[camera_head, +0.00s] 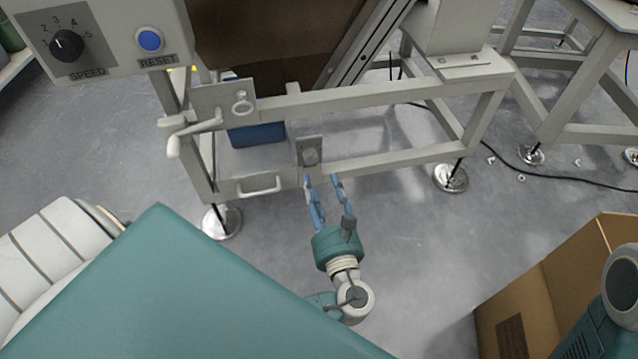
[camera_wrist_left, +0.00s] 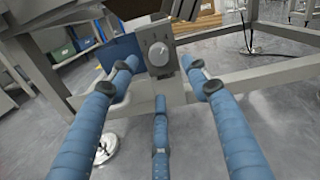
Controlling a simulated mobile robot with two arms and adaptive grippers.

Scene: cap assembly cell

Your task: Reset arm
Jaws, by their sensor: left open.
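My left gripper (camera_head: 321,185) is open, with its blue fingers pointing at the lower frame of the grey machine (camera_head: 375,98). In the left wrist view the fingers (camera_wrist_left: 160,70) are spread, with nothing between them. Just beyond the fingertips is a small grey plate with a round knob (camera_head: 310,157); the plate and knob also show in the left wrist view (camera_wrist_left: 160,54). I cannot tell whether any finger touches the knob. My right gripper is not in view.
A panel holds a black speed dial (camera_head: 66,44) and a blue reset button (camera_head: 149,39). A lever handle (camera_head: 190,132) sticks out below it. A cardboard box (camera_head: 530,290) stands at the lower right. Bare floor (camera_head: 420,230) lies between box and machine.

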